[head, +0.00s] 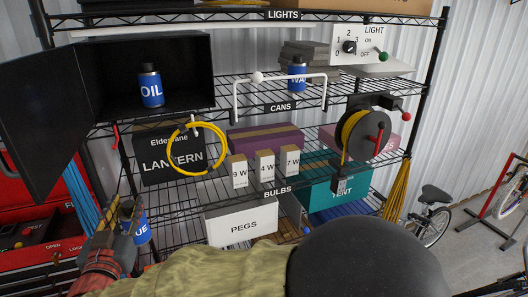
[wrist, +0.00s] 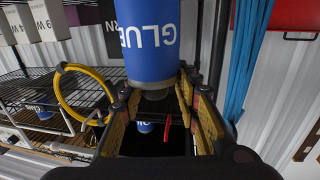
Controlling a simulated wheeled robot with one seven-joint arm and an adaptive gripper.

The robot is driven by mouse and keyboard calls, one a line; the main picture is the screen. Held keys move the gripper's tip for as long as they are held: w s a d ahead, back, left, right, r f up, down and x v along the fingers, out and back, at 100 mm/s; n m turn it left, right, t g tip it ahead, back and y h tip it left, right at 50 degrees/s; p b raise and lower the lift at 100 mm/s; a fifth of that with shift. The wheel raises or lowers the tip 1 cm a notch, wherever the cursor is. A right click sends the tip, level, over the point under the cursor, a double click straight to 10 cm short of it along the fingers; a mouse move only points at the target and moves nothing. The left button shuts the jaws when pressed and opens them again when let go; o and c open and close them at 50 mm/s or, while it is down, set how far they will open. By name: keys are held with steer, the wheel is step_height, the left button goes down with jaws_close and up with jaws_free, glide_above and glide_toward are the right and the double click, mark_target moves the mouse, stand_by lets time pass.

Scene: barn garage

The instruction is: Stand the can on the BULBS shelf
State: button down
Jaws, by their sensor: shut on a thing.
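A blue can marked GLUE (wrist: 150,40) is in my gripper (wrist: 158,92). In the wrist view my fingers are shut around its narrow dark end, and its blue body extends beyond them. In the head view the can (head: 140,228) is partly hidden by my gripper (head: 127,215), at lower left, left of the shelving and apart from the BULBS label (head: 277,193). The BULBS shelf (head: 212,201) is the wire shelf at that label. On it stand three small bulb boxes (head: 265,165), a black LANTERN box (head: 170,165) and a teal TENT box (head: 330,195).
A yellow hose loop (head: 197,148) hangs before the lantern box, and a hose reel (head: 364,135) juts out at right. An open black cabinet (head: 145,70) holds an OIL can (head: 151,86). A white rail (head: 281,78) fronts the CANS shelf. A PEGS box (head: 242,226) sits below.

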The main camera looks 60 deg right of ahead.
steer(key=shift+w+d, duration=0.25)
steer(key=shift+s+r, duration=0.1)
steer(key=shift+r, duration=0.1)
steer(key=shift+w+d, duration=0.2)
steer(key=f+p+x, duration=0.1)
steer(key=f+x, duration=0.1)
steer(key=x, duration=0.6)
steer(key=f+p+x, duration=0.1)
steer(key=x, duration=0.8)
steer(key=shift+f, duration=0.4)
steer(key=shift+w, duration=0.15)
steer(key=shift+f, duration=0.15)
steer(key=c, duration=1.3)
jaws_free()
